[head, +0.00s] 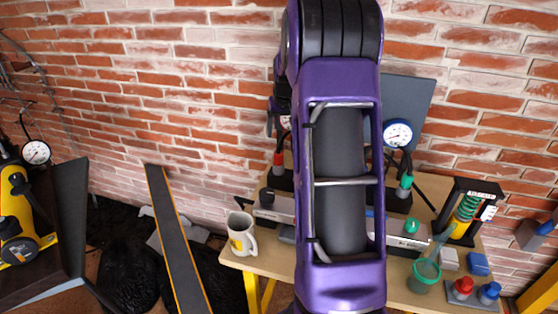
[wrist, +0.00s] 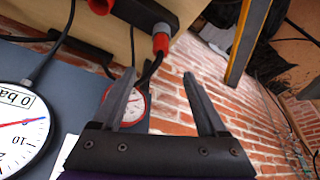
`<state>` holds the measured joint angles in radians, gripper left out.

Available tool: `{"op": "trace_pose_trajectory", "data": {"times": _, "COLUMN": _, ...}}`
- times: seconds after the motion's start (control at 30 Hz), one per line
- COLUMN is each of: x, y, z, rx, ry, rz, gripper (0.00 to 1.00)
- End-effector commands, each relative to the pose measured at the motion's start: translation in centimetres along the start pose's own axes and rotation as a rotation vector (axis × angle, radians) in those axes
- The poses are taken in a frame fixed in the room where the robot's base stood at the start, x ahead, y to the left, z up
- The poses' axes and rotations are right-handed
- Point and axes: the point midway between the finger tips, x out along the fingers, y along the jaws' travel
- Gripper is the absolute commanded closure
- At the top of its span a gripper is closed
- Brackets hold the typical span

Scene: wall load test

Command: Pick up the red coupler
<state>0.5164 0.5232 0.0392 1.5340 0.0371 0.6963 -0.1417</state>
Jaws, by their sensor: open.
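A red coupler (wrist: 161,42) with a dark end shows in the wrist view, beside a black block on the wooden table. It lies a little beyond the fingertips and roughly between them, apart from both. In the head view a red piece on a black base (head: 278,158), left of my purple arm, looks like the same coupler. My gripper (wrist: 159,74) is open and nothing is between its fingers. In the head view my arm hides the gripper and the middle of the table.
A second red piece (wrist: 100,6) shows at the wrist view's top edge. A large gauge (wrist: 18,125) and a red-rimmed gauge (wrist: 130,103) are close to my gripper. The table (head: 263,268) holds a mug (head: 241,235), a green cup (head: 424,277) and a spring stand (head: 467,212). A brick wall stands behind.

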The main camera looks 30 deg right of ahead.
Motion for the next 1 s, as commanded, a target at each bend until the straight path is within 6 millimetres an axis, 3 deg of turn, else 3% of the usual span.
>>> {"op": "trace_pose_trajectory", "data": {"times": 0.1, "x": 2.9, "y": 0.0, "z": 0.1, "rx": 0.0, "ry": -0.003, "rz": -0.001, "gripper": 0.24}}
{"op": "trace_pose_trajectory", "data": {"times": 0.3, "x": 6.1, "y": -0.1, "z": 0.0, "rx": 0.002, "ry": 0.0, "rz": -0.001, "gripper": 0.24}}
{"op": "trace_pose_trajectory", "data": {"times": 0.53, "x": 7.7, "y": -0.1, "z": -0.1, "rx": 0.003, "ry": 0.001, "rz": -0.001, "gripper": 0.24}}
{"op": "trace_pose_trajectory", "data": {"times": 0.8, "x": 11.5, "y": -0.1, "z": -0.2, "rx": 0.003, "ry": 0.001, "rz": -0.001, "gripper": 0.24}}
{"op": "trace_pose_trajectory", "data": {"times": 1.0, "x": 12.3, "y": -0.1, "z": -0.2, "rx": 0.003, "ry": 0.002, "rz": -0.001, "gripper": 0.24}}
